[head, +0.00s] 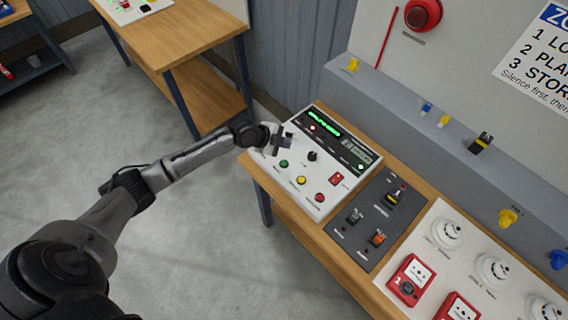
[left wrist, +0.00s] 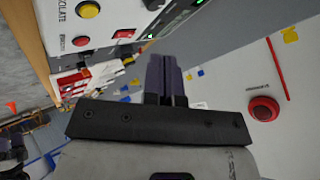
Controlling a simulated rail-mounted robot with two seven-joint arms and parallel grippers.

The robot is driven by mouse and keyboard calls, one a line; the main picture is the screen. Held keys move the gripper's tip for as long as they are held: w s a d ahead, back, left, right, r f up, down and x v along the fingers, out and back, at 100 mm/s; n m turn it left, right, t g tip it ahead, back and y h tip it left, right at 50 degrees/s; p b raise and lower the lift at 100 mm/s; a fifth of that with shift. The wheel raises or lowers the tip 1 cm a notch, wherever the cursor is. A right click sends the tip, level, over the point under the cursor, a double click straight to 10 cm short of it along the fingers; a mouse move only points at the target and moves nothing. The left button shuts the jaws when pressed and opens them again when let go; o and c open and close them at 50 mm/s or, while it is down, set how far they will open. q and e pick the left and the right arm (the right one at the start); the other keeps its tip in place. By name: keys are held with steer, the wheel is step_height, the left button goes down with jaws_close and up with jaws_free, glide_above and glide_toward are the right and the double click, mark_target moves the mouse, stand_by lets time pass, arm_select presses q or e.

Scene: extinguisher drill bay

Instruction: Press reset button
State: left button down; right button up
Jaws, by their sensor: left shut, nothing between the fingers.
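A white control panel (head: 265,165) stands on a wooden bench. Its lower face carries a green button (head: 284,163), a yellow button (head: 301,180) and a red button (head: 319,197) in a slanting row. Their labels are too small to read in the head view, so I cannot tell which is reset. My left gripper (head: 284,142) is over the panel's upper left part, near the green button; contact cannot be told. In the left wrist view its fingers (left wrist: 165,75) are together and empty, with the yellow button (left wrist: 88,10) and red button (left wrist: 80,41) at upper left. My right gripper is out of view.
A black knob (head: 312,156), a red switch (head: 337,179) and a lit green display (head: 324,124) share the panel. A dark switch plate (head: 372,244) and a white board with detectors and red call points (head: 410,280) lie to the right. A grey ledge (head: 400,105) runs behind.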

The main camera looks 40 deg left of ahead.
arm_select(q)
steer(key=shift+f, duration=0.15)
steer(key=b, duration=0.6)
glide_above(284, 164)
step_height(284, 164, down, 7)
steer(key=shift+s+f, duration=0.1)
steer(key=shift+f, duration=0.1)
steer(key=shift+f+b, duration=0.55)
steer(key=shift+f, duration=0.05)
stand_by(0.5)
stand_by(0.6)
steer(key=shift+f, duration=0.15)
